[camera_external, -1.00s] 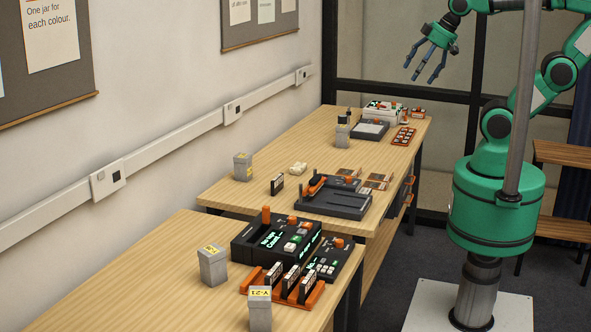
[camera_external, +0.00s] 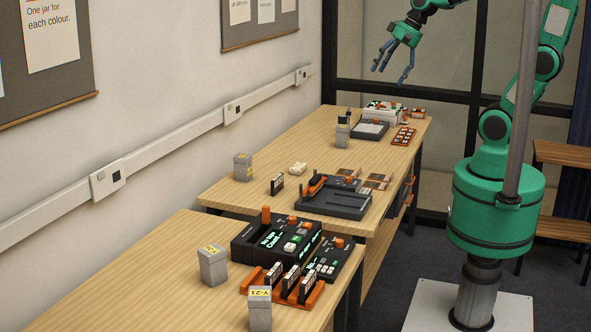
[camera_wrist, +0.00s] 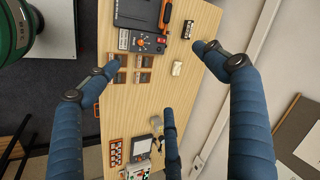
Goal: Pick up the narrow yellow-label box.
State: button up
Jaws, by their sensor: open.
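Several small grey upright boxes with yellow labels stand on the benches in the external view. One box (camera_external: 260,310), labelled Y-21, is at the front edge of the near bench. Another box (camera_external: 212,267) is behind it to the left. A third box (camera_external: 243,168) stands on the middle bench, and a fourth grey box (camera_external: 342,136) is farther back. I cannot tell which is the narrow one. My gripper (camera_external: 389,74) is open and empty, high above the far bench. Its blue fingers (camera_wrist: 158,73) are spread in the wrist view, and a grey box (camera_wrist: 197,164) shows below between them.
An orange rack (camera_external: 282,294) with upright black cards and a black console (camera_external: 275,242) crowd the near bench. A black tray (camera_external: 333,203) and a white lump (camera_external: 298,168) are on the middle bench. A wall rail (camera_external: 165,154) runs along the left.

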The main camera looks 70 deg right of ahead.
jog(key=w+d+f+m+y, duration=0.1)
jog(key=w+d+f+m, duration=0.4)
jog(key=w+d+m, duration=0.6)
jog(key=m+t+h+b, duration=0.2)
jog(key=m+t, duration=0.2)
jog(key=m, duration=1.3)
send_near(349, 128)
jog(key=shift+w+a+f, duration=0.1)
jog(key=shift+w+a, duration=0.15)
jog(key=shift+a, duration=0.2)
jog(key=shift+b+x, duration=0.9)
jog(key=shift+x, duration=3.45)
jog(key=shift+f, duration=0.1)
jog(key=shift+b+x, duration=0.75)
jog(key=shift+x, duration=1.75)
